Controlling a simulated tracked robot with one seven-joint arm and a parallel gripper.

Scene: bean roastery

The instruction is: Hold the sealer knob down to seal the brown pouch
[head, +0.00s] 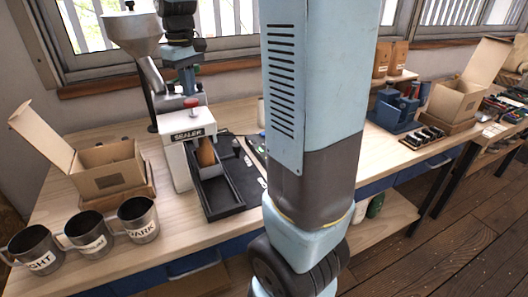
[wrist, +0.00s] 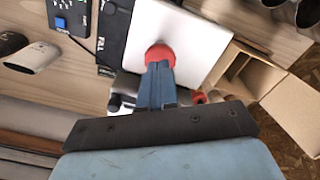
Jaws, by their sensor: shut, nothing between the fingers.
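The white sealer (head: 180,160) stands on the wooden bench at the left, with a "SEALER" label on its front and a red knob (head: 191,102) on top. The brown pouch (head: 206,153) stands upright at the sealer's front, at the back end of a black tray (head: 222,208). My gripper (head: 189,90) is shut and empty, pointing down directly above the red knob. In the wrist view the closed fingertips (wrist: 158,68) overlap the near edge of the red knob (wrist: 160,54); I cannot tell whether they touch it. The pouch is not clearly visible there.
Three metal mugs (head: 88,236) and an open cardboard box (head: 108,170) stand left of the sealer. A grey hopper (head: 132,35) rises behind it. My arm hides the bench's middle. A blue device (head: 397,108) and another open box (head: 453,98) stand farther right.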

